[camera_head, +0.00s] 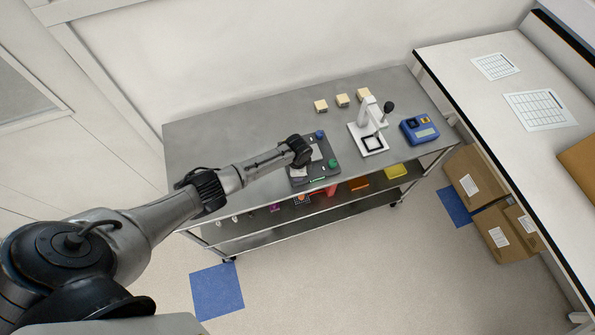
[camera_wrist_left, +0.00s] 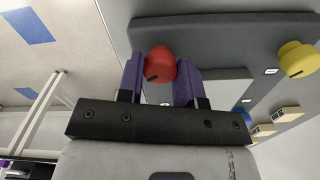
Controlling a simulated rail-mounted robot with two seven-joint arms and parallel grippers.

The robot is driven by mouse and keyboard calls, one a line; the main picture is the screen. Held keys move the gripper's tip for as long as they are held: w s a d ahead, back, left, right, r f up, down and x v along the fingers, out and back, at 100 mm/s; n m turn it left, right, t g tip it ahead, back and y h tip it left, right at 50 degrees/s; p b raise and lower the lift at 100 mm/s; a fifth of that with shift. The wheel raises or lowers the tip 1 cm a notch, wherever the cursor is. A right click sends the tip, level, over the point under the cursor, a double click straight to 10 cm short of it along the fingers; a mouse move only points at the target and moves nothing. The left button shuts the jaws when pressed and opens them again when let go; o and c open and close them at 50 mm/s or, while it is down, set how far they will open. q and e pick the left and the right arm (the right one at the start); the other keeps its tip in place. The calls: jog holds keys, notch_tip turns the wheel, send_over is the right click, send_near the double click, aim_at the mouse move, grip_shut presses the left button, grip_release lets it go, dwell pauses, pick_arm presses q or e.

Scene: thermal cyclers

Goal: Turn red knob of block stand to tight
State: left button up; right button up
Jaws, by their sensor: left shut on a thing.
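The block stand is a dark grey plate (camera_head: 325,176) on the steel cart in the head view, with a blue knob (camera_head: 319,134) and a green knob (camera_head: 333,163) in sight. My left wrist covers its left part. In the left wrist view, the stand's dark underside or face (camera_wrist_left: 225,35) fills the upper middle. My left gripper (camera_wrist_left: 160,60) has its purple fingers on either side of the red knob (camera_wrist_left: 159,67) and is shut on it. The knob has a dark mark on its face. The red knob is hidden in the head view. My right gripper is not shown.
A yellow knob (camera_wrist_left: 297,60) is on the stand's right in the wrist view. Behind and right of the stand are beige blocks (camera_head: 342,100), a white stand device (camera_head: 369,130) and a blue device (camera_head: 419,129). The cart top's left part (camera_head: 215,135) is clear.

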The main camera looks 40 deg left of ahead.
pick_arm(q)
jog(key=m, duration=0.4)
jog(key=shift+m, duration=0.3)
jog(key=m+b, duration=0.1)
jog(key=m, duration=0.2)
jog(key=shift+f+m, duration=0.1)
jog(key=shift+m, duration=0.3)
jog(key=m+b, duration=0.2)
jog(key=m, duration=0.3)
jog(key=shift+m, duration=1.2)
jog(key=o, duration=0.9)
jog(key=shift+o, duration=0.2)
notch_tip(320, 180, up, 14)
